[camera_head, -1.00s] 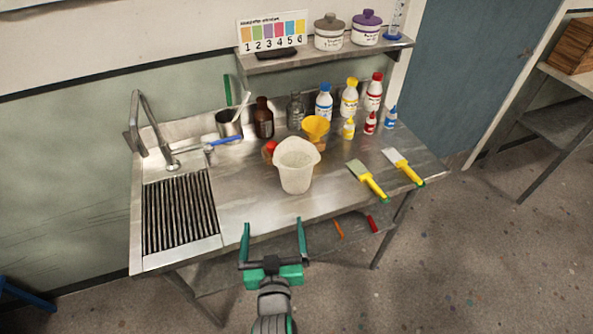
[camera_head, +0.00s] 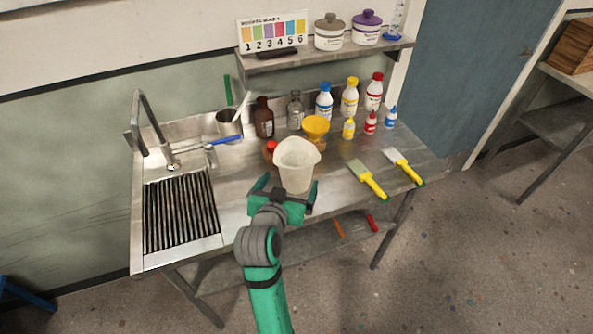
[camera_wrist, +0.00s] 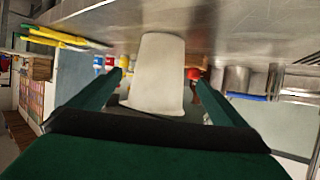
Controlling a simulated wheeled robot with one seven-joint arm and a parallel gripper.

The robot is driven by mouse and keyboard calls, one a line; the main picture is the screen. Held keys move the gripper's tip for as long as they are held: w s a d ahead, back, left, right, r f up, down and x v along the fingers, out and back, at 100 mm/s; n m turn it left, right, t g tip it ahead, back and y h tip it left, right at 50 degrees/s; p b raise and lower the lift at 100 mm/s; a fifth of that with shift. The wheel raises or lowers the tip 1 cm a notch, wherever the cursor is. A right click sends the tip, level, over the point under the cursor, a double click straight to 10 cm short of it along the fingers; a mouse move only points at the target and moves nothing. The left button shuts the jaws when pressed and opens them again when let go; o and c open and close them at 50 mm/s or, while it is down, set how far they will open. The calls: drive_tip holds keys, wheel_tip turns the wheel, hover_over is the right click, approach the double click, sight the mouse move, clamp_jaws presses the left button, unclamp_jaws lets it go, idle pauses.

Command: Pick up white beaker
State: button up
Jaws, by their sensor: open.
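The white beaker (camera_head: 297,165) stands upright on the steel counter near its front edge, in the middle. In the wrist view, which is upside down, the beaker (camera_wrist: 158,75) appears between the two green fingers (camera_wrist: 158,88). One finger is on each side, with a gap to the beaker on both sides. The fingers are not closed on it.
A yellow funnel (camera_head: 315,127) and a red-capped jar (camera_head: 271,150) stand close behind the beaker. Two yellow-handled scrapers (camera_head: 368,180) (camera_head: 405,167) lie to the right. Several bottles stand at the back. A sink with a ridged drainboard (camera_head: 181,212) is at the left.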

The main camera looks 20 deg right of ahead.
drive_tip(key=shift+x, duration=3.15)
drive_tip(key=shift+r, duration=0.1)
drive_tip(key=c, duration=1.3)
drive_tip(key=shift+r, duration=0.1)
drive_tip(key=c, duration=0.4)
drive_tip(key=shift+r, duration=0.15)
